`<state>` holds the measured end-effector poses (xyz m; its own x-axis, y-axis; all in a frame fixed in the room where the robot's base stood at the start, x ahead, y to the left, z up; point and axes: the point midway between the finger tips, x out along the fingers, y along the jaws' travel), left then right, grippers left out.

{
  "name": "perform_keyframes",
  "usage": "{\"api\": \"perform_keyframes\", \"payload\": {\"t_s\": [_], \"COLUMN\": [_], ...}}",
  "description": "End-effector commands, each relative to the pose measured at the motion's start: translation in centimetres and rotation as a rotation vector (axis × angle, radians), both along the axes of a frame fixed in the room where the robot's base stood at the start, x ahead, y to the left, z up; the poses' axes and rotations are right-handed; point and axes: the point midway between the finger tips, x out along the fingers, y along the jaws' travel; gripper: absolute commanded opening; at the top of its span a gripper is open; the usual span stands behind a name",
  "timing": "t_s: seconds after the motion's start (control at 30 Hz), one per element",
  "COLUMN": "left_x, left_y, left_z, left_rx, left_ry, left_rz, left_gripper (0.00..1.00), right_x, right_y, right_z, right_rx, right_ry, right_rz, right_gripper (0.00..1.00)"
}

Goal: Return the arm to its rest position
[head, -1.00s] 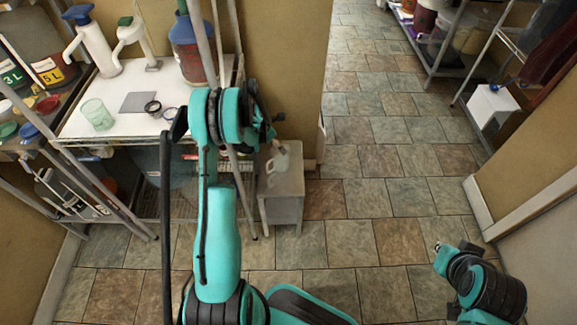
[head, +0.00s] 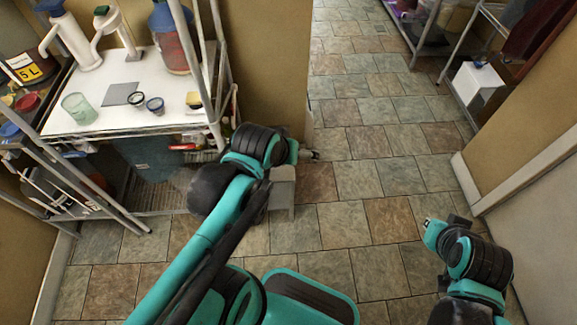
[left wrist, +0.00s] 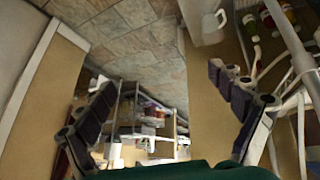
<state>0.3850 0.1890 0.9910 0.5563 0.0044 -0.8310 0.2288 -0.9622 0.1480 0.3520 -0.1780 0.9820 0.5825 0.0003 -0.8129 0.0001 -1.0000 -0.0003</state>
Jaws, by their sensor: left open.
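My left arm rises from the bottom of the head view, and its left gripper (head: 312,155) shows only as a small dark tip past the wrist, over the floor beside the wall's end. In the left wrist view the left gripper (left wrist: 160,80) has its two dark fingers spread wide. Nothing is between them. My right arm (head: 470,260) is folded at the lower right of the head view, and its gripper is not visible.
A white worktop (head: 130,105) at the left holds a green cup (head: 77,108), small rings and dispensers. A grey stand (head: 283,190) is partly hidden behind my left arm. A white box (head: 478,87) stands at the right. The tiled floor (head: 365,180) between is clear.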

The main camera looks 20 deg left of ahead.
Motion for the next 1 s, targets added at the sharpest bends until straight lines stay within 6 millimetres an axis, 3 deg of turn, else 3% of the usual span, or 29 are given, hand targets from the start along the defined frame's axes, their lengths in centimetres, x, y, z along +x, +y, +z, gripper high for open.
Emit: {"api": "perform_keyframes", "payload": {"t_s": [0.1,0.23,1.0], "left_x": [-2.3,-3.2,-3.3], "left_y": [-0.8,-1.1,-1.1], "left_z": [-0.6,-0.9,-0.9], "left_rx": [0.094,0.147,0.155], "left_ry": [-0.019,-0.03,-0.031], "left_rz": [-0.144,-0.219,-0.23], "left_gripper": [0.93,0.93,0.93], "right_x": [0.0,0.0,0.0], "right_y": [0.0,0.0,0.0], "right_z": [0.0,0.0,0.0], "right_rx": [0.0,0.0,0.0], "right_ry": [0.0,0.0,0.0], "right_rz": [0.0,0.0,0.0], "right_gripper": [0.0,0.0,0.0]}}
